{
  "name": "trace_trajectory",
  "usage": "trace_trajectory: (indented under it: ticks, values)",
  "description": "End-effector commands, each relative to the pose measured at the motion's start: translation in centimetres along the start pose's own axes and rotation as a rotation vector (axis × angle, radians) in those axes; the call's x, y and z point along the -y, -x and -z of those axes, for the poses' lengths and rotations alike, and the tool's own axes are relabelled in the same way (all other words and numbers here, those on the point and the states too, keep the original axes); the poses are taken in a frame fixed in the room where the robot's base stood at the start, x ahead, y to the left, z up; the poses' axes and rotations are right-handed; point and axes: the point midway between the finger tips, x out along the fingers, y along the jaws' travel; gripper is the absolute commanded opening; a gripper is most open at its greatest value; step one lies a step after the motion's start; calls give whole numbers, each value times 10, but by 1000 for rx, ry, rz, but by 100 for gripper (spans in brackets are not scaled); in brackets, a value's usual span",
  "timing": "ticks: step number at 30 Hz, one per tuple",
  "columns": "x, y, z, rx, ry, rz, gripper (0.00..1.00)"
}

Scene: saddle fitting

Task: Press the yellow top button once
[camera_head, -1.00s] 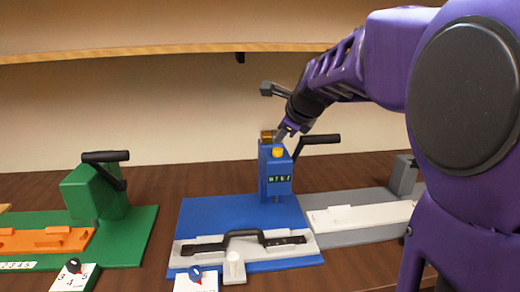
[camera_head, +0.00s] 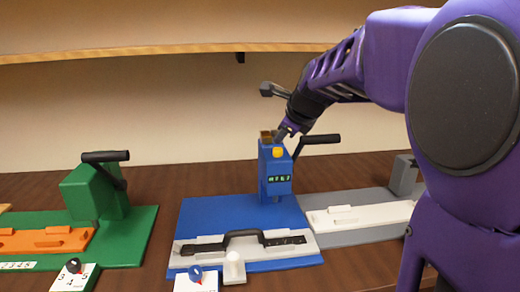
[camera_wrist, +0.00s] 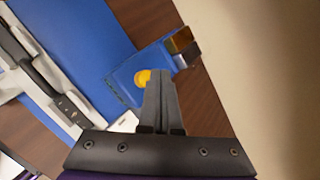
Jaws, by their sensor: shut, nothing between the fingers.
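The yellow button (camera_head: 278,153) sits on the top of the blue press tower (camera_head: 276,180), on its front side. In the wrist view the yellow button (camera_wrist: 142,77) shows just past my fingertips and is partly covered by them. My gripper (camera_head: 281,133) is shut and empty, with its fingertips at the top of the tower, close to the button. In the wrist view my shut fingers (camera_wrist: 159,76) point at the tower's top. I cannot tell whether they touch the button.
A black lever (camera_head: 320,139) sticks out right of the tower. A gold and dark block (camera_wrist: 181,44) sits on the tower's top. A green press (camera_head: 100,195) stands left and a grey one (camera_head: 402,175) right. A shelf (camera_head: 130,50) runs along the wall above.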

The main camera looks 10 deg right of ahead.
Motion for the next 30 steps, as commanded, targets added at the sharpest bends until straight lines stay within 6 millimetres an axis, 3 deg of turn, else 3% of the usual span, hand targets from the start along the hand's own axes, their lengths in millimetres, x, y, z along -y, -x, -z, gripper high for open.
trace_trajectory:
  ticks: [30]
  values:
    - [-7,-9,6,0,-1,-1,0]
